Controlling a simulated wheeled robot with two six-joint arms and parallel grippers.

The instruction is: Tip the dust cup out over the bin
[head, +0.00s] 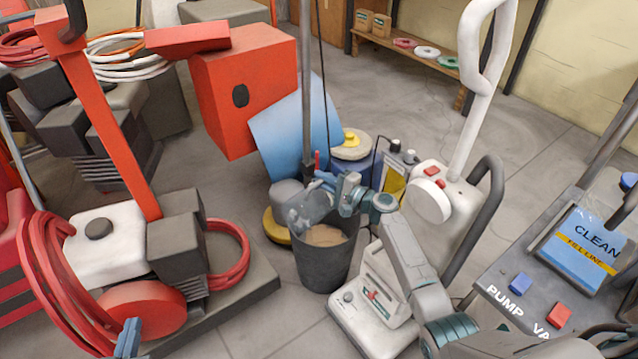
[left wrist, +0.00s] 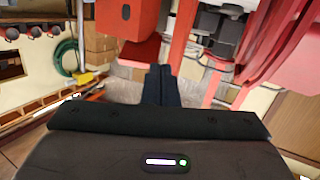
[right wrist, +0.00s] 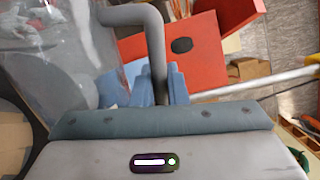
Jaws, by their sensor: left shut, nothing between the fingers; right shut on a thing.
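The translucent grey dust cup (head: 308,208) is tilted over the bin (head: 324,268), a dark grey open bucket with brown dust in it. My right gripper (head: 326,183) is shut on the cup's handle. In the right wrist view, the clear cup wall (right wrist: 65,50) is at the left and the grey handle (right wrist: 150,28) passes between the blue fingers (right wrist: 165,88).
The white upright vacuum (head: 440,210) stands right of the bin, its base close to it. A red machine with hoses (head: 120,240) stands at the left. A yellow-based floor machine (head: 278,228) is behind the bin. A cart with a blue CLEAN tank (head: 585,250) is at the right.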

